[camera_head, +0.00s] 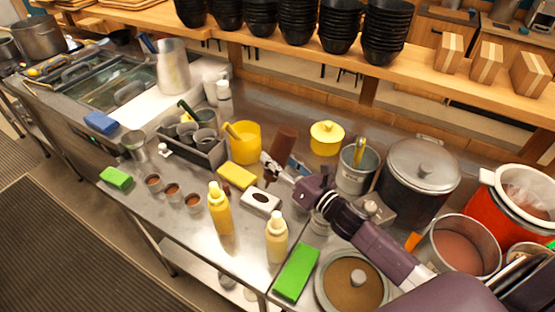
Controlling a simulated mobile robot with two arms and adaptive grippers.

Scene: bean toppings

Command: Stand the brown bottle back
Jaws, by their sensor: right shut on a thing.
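The brown bottle (284,140) is near the middle of the steel counter, behind the gripper, leaning slightly to the right in the picture. My right gripper (278,163) reaches in from the lower right and is shut on the bottle's lower part. The fingers and wrist hide the bottle's base, so I cannot tell whether it touches the counter. My left gripper is out of view.
A metal canister (356,170) and a large lidded pot (418,178) are further right. Two squeeze bottles (220,209) (276,238) stand in front.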

